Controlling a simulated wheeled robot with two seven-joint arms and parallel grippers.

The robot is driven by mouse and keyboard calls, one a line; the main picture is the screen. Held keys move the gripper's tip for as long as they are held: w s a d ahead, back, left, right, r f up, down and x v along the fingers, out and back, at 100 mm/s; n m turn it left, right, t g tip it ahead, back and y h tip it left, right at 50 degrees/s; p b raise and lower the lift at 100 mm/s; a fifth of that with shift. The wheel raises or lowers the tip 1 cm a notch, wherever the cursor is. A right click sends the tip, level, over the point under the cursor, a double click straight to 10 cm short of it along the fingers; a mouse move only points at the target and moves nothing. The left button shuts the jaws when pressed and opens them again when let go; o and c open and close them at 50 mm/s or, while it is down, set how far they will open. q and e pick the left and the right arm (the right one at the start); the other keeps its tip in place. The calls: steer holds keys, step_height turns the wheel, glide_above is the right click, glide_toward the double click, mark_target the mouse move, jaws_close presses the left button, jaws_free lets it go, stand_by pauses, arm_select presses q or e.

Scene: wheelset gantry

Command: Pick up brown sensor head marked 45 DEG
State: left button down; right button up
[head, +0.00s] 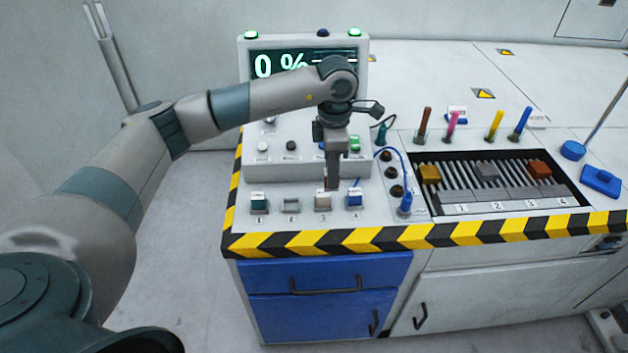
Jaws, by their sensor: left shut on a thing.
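My left gripper (331,186) comes down from above onto the row of small numbered holders at the front of the bench. It is shut on the brownish sensor head (323,202) at the place numbered 3. The head appears upright and still at its holder; whether it is lifted at all cannot be told. Its 45 DEG marking is too small to read. A green head (258,202) is at place 1 and a blue head (354,198) is at place 4. Place 2 (291,205) shows only a low grey holder. My right gripper is not in view.
Behind stands a control panel with a screen (306,64) reading 0 %. To the right are a blue-handled probe (405,204) on a cable, a slatted tray (450,208) with several blocks, and upright coloured sticks. A striped edge (300,243) bounds the bench front.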

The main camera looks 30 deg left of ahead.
arm_select(q)
steer(key=shift+w+d+r, duration=0.15)
steer(key=shift+d+r, duration=0.25)
steer(key=shift+d, duration=0.15)
